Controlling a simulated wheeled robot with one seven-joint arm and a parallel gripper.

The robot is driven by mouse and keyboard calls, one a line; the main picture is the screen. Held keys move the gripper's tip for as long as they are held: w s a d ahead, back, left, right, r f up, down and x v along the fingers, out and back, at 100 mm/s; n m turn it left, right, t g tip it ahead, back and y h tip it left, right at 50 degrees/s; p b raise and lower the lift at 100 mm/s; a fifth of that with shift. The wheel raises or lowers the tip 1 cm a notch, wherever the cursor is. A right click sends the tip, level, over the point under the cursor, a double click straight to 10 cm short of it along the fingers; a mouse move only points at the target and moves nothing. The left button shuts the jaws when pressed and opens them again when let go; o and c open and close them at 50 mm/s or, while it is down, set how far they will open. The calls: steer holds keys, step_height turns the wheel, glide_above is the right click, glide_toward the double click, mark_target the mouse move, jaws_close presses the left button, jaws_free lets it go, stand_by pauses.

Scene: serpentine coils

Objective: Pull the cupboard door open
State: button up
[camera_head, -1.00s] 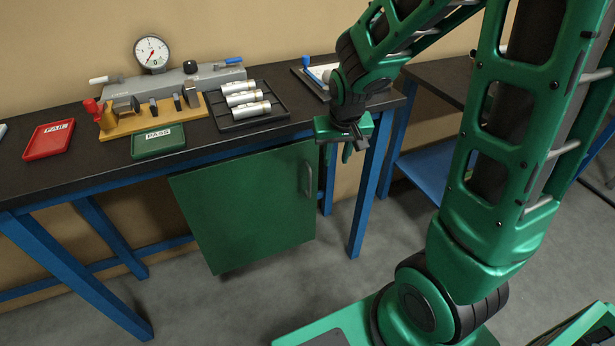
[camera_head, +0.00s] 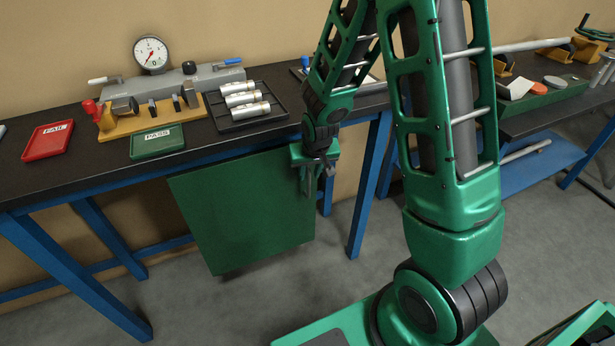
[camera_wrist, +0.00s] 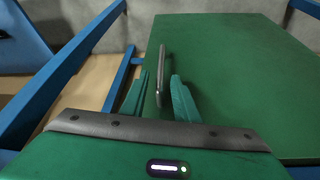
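The green cupboard door (camera_head: 240,205) hangs under the black bench top and looks closed. Its bar handle is hidden behind my gripper in the head view. In the wrist view the door (camera_wrist: 235,70) fills the right side, and the grey handle (camera_wrist: 161,70) stands out near its edge. My gripper (camera_head: 312,188) is at the handle side of the door. In the wrist view my gripper's fingers (camera_wrist: 158,95) are apart, one on each side of the near end of the handle. Gaps show between fingers and handle, so it is not gripped.
The bench (camera_head: 60,185) holds a red FAIL tray (camera_head: 48,140), a green PASS tray (camera_head: 157,142), a dial gauge and a black rack (camera_head: 245,108) of metal cylinders. A blue bench leg (camera_head: 368,185) stands right of my gripper. The floor before the door is clear.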

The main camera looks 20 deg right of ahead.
steer(key=shift+x, duration=1.4)
steer(key=shift+c, duration=0.7)
jaws_close()
